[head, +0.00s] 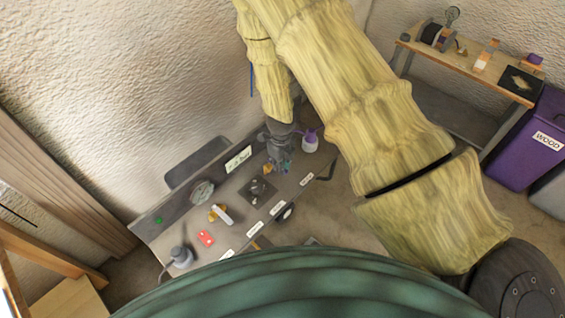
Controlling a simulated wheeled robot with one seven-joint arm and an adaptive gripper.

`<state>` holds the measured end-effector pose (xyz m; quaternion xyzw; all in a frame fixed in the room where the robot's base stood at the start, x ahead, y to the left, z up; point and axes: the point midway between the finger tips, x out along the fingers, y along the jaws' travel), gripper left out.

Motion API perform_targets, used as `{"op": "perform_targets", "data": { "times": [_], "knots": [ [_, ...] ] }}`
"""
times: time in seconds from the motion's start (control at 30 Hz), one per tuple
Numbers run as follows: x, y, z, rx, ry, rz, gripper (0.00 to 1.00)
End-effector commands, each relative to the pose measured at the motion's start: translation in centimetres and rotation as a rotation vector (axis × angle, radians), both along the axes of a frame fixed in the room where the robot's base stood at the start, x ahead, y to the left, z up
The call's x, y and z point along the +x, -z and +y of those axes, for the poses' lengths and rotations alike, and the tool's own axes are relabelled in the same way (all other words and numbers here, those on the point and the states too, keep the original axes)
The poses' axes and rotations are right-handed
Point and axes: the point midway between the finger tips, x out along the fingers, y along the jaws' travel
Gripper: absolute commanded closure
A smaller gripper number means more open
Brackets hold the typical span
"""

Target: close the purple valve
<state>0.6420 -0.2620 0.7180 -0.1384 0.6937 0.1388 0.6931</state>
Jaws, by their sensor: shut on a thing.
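My gripper (281,167) is small and dark in the head view, at the far right part of the grey workbench (160,237). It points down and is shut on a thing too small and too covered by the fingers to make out. I cannot pick out the purple valve for certain. A pale bottle-like thing with a purple top (310,141) stands just right of my gripper, apart from the fingers as far as I can tell.
A dark square plate with small parts (258,189), a white and yellow tool (221,214), a red thing (206,238) and a grey round device (181,256) are on the bench. White labels (253,229) line its front. A purple WOOD bin (530,140) stands right, beside a wooden shelf table (480,62).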

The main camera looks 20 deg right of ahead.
Motion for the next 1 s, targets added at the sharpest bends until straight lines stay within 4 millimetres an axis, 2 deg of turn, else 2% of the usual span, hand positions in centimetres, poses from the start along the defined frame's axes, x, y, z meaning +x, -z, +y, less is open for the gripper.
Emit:
{"op": "perform_targets", "data": {
  "times": [0.43, 0.47, 0.57, 0.87, 1.0],
  "knots": [
    [0.19, -0.1, 0.04, -0.001, 0.01, -0.004, 1.0],
    [0.19, -0.1, 0.04, -0.001, 0.01, -0.004, 0.79],
    [0.16, -0.09, 0.05, 0.0, 0.01, -0.003, 0.62],
    [0.07, -0.09, 0.04, -0.001, 0.009, -0.001, 0.62],
    [0.11, -0.78, 0.06, -0.001, 0.008, -0.003, 0.62]
  ]
}}
